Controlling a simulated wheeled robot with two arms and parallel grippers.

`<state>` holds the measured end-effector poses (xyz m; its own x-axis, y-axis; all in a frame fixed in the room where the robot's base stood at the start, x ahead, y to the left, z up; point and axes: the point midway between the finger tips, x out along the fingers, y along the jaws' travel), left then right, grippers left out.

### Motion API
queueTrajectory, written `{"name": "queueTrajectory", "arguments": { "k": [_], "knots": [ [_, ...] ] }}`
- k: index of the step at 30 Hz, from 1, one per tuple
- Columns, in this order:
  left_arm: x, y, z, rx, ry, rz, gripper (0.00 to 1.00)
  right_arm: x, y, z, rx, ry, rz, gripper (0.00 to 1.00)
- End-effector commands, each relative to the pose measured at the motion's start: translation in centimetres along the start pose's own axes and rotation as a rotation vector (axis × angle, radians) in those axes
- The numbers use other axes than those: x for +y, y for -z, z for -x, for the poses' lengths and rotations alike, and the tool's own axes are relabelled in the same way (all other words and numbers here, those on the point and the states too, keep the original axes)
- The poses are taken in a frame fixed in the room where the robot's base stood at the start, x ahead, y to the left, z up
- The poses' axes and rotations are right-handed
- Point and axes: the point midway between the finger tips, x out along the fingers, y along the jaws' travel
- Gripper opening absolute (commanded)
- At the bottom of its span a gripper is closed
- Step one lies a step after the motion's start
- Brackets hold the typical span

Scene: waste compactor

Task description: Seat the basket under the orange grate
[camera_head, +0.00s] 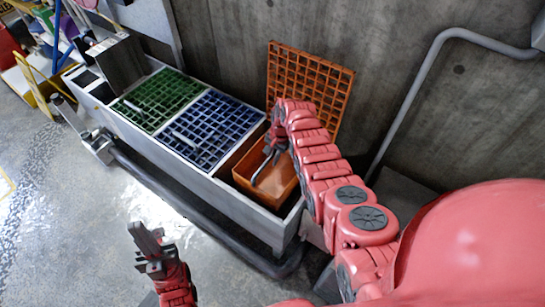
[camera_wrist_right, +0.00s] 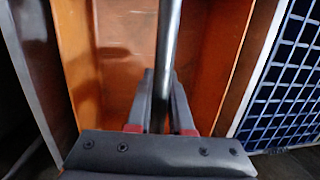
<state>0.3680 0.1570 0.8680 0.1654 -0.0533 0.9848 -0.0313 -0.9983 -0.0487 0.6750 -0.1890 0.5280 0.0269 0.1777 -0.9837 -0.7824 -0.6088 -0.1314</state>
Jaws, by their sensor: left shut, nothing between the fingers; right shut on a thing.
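The orange basket (camera_head: 277,190) is an open box inside the uncovered right-end bay of the long grey trough. Its walls also show in the right wrist view (camera_wrist_right: 215,75). The orange grate (camera_head: 310,80) stands raised at the back of this bay, against the wall. My right gripper (camera_head: 267,165) reaches down into the basket. In the right wrist view its fingers (camera_wrist_right: 160,105) are shut on a dark bar, which looks like the basket's handle (camera_wrist_right: 168,40). I cannot tell whether the basket rests on the bay floor. My left gripper (camera_head: 150,248) is shut and empty, in front of the trough.
A green grate (camera_head: 162,98) and a blue grate (camera_head: 212,128) lie flat over the neighbouring bays. A dark pipe (camera_head: 200,215) runs along the trough's front. A grey conduit (camera_head: 410,90) climbs the concrete wall at right.

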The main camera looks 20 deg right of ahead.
Motion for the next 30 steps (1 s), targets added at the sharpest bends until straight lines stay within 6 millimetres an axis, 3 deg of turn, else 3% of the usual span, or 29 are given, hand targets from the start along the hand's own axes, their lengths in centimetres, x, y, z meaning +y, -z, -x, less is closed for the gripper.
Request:
{"name": "queueTrajectory", "arguments": {
  "k": [30],
  "knots": [
    [0.4,-1.3,7.8,0.000,0.000,0.000,0.00,1.1,1.1,-8.9,0.000,0.000,0.001,0.00]
  ]
}}
